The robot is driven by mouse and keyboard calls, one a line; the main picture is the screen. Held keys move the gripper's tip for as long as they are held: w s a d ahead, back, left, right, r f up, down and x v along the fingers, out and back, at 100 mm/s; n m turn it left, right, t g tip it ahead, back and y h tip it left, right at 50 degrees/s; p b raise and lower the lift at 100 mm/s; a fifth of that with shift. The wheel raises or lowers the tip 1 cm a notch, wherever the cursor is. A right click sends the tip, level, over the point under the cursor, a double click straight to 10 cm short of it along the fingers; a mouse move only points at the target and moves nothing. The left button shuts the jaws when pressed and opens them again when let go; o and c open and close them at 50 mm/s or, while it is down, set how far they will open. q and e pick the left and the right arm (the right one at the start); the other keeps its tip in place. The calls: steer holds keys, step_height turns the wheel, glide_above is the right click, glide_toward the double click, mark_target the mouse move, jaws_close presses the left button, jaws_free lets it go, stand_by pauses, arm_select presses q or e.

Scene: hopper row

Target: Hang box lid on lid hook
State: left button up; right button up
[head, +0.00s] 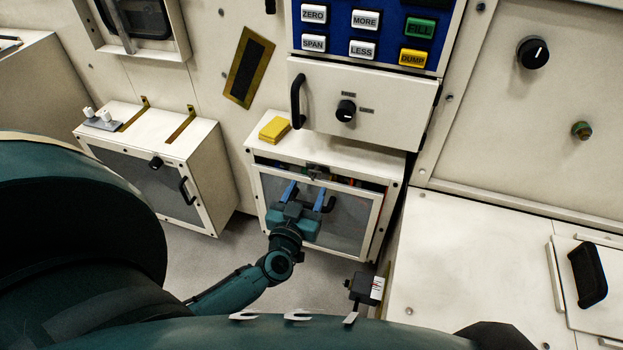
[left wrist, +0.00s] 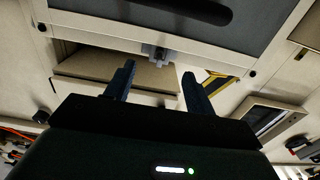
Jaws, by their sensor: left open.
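The box lid (head: 345,222) is a pale-framed panel with a grey window and a black handle on the front of the middle box. A dark gap with coloured bits shows above its upper edge. A small latch (head: 317,172) sits at that edge. My left gripper (head: 305,196) is open, its blue fingers in front of the lid near the handle; contact is unclear. In the left wrist view, the lid (left wrist: 120,20) fills the top, its black handle beyond the open fingers (left wrist: 158,86). I cannot pick out the lid hook with certainty.
A similar box (head: 205,185) stands at left with two brass brackets on top. A yellow block (head: 274,129) lies on the middle box, below a drawer (head: 365,105). A black fitting with a white label (head: 376,289) is at lower right, beside a pale worktop (head: 465,260).

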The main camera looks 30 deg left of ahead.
mark_target(312, 179)
arm_select(q)
steer(key=shift+b+x, duration=0.35)
steer(key=shift+x, duration=2.25)
steer(key=shift+c, duration=0.4)
jaws_close()
